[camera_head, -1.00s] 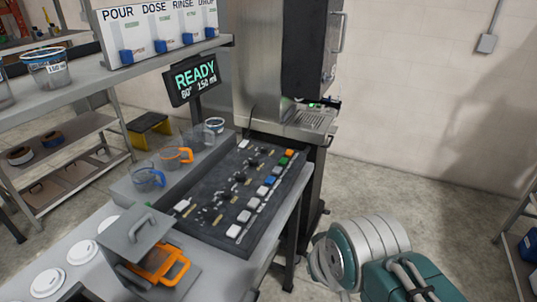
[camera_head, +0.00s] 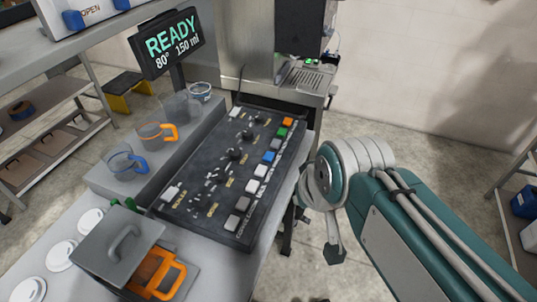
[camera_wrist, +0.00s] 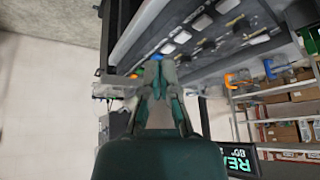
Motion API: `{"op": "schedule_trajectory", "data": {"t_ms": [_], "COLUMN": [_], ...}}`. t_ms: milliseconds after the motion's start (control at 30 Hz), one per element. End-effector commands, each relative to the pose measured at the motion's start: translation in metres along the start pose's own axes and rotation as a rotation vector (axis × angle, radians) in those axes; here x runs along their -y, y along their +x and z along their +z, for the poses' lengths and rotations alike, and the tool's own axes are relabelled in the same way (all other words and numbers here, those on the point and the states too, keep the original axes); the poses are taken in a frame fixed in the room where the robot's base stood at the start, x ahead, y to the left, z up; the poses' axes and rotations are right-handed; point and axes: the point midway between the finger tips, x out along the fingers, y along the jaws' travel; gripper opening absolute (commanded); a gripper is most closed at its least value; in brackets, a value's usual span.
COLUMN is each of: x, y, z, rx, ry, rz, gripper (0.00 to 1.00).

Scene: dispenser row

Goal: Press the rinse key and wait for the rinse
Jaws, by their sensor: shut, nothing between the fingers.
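A dark key panel (camera_head: 215,185) lies on the bench in front of the machine. Its right edge carries a row of square keys: orange (camera_head: 286,122), green (camera_head: 281,133), blue (camera_head: 268,157), and several white and grey ones. I cannot read which key is rinse. The display (camera_head: 170,42) reads READY, 80°, 150 ml. My gripper (camera_wrist: 158,66) is shut and empty in the wrist view. It appears in front of the panel's edge there, overlapping a blue spot; I cannot tell whether it touches.
A steel machine (camera_head: 245,55) stands behind the panel. Cups with blue (camera_head: 122,163) and orange (camera_head: 155,134) handles stand on a step to its left. A grey box (camera_head: 115,250) and an orange-handled item (camera_head: 160,275) sit at the front left. Open floor lies to the right.

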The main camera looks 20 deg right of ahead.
Motion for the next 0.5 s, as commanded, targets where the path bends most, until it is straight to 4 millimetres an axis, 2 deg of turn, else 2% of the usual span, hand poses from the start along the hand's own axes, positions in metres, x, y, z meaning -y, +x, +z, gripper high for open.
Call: {"op": "schedule_trajectory", "data": {"t_ms": [267,500], "x": [0.019,0.009], "y": [0.043,0.099], "z": [-0.087,-0.166], "rx": [-0.021,-0.098], "ry": [0.099,0.235], "rz": [-0.207,-0.323], "gripper": [0.00,0.00]}}
